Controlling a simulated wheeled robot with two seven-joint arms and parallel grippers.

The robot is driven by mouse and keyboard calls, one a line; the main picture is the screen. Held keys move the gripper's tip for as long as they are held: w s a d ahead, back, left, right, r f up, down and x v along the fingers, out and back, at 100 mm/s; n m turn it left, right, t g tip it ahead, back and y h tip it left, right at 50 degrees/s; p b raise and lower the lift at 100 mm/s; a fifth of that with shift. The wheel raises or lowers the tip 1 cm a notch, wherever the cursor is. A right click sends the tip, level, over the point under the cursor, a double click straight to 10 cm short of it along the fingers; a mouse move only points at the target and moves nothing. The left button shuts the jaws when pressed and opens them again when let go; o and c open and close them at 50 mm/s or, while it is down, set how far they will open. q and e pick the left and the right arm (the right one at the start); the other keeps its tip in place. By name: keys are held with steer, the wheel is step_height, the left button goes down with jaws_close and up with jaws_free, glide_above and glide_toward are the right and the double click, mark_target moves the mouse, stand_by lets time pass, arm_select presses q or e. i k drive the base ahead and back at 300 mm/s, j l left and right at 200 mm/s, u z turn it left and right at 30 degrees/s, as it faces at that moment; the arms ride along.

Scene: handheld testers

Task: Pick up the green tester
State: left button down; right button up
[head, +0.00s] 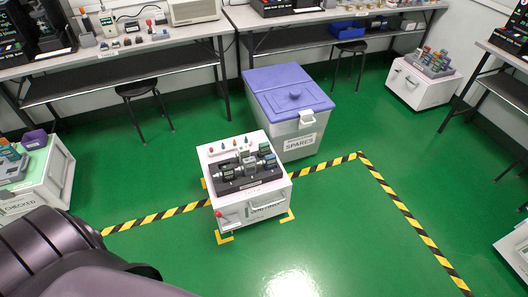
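Several handheld testers lie in a dark rack (247,185) on top of the white cart (267,205) in the middle of the floor. One at the rack's right end looks dark green, the likely green tester (270,161); it is small and its colour is hard to be sure of. The testers beside it look grey and dark. Neither of my grippers shows in the head view. Only a dark link of my arm fills the lower left corner, well apart from the cart.
A lidded grey bin (297,144) labelled SPARES, with a purple lid, stands right behind the cart. A white cabinet marked CHECKED (55,180) is at left; another cabinet (416,92) holds testers at back right. Benches line the walls. Green floor in front is clear.

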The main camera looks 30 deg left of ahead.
mark_target(264, 150)
steer(key=u, duration=0.4)
steer(key=i+l+u, duration=0.1)
steer(key=i+u, duration=0.25)
steer(key=i+l+u, duration=0.2)
steer(key=u, duration=0.15)
steer(key=i+l+u, duration=0.2)
steer(key=u, duration=0.15)
